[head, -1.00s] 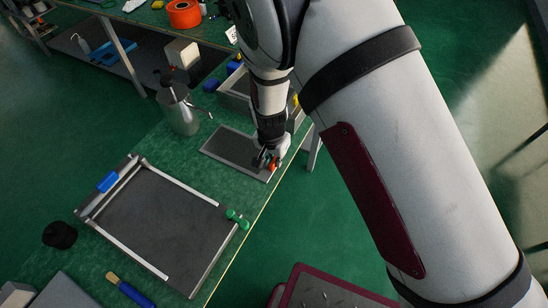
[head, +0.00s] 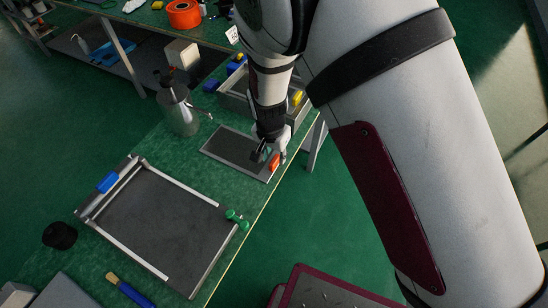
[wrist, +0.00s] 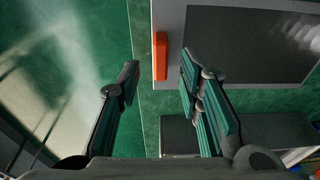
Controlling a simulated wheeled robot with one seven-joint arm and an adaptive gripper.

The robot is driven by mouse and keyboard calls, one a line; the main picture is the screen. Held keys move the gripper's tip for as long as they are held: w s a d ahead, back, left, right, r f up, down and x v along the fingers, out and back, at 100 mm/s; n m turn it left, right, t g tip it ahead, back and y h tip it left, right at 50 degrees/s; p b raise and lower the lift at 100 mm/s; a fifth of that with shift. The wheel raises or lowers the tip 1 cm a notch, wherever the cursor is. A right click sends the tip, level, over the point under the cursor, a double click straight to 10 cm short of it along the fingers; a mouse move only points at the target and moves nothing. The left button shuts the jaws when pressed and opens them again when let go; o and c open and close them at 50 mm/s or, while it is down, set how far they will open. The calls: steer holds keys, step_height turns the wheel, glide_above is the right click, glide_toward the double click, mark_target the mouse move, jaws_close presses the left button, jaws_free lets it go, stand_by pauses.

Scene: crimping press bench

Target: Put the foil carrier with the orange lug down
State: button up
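The foil carrier (head: 222,160), a flat dark panel in a grey frame, lies flat on the green bench near its front edge. Its orange lug (head: 273,162) is at the end nearest my gripper (head: 267,152). In the wrist view, the orange lug (wrist: 160,56) stands on the grey frame of the carrier (wrist: 170,20). My gripper (wrist: 160,62) is open, its fingers apart with the lug showing between them and a gap on each side. The fingers look clear of the lug; their exact height above the carrier is hard to tell.
A larger framed plate (head: 160,222) with a blue block and green knob lies to the left. A metal pot (head: 178,108) stands behind the carrier. A grey bin (head: 236,100) with blue and yellow items is beyond my gripper. Bare bench separates the plate and carrier.

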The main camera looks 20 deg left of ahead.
step_height(320, 180, up, 9)
steer(key=s, duration=0.1)
steer(key=shift+s+f, duration=0.15)
steer(key=shift+s, duration=0.05)
steer(key=d+r+y, duration=0.2)
steer(key=d+r, duration=1.9)
steer(key=s+d+r+t+h, duration=0.1)
steer(key=s+d+r, duration=0.2)
steer(key=s+d, duration=0.4)
steer(key=s+d+r+t+h, duration=0.1)
steer(key=s+d+r+t, duration=0.1)
steer(key=s+d, duration=0.5)
steer(key=d+r, duration=0.1)
steer(key=d, duration=0.2)
steer(key=shift+r+n, duration=0.4)
steer(key=shift+w, duration=0.1)
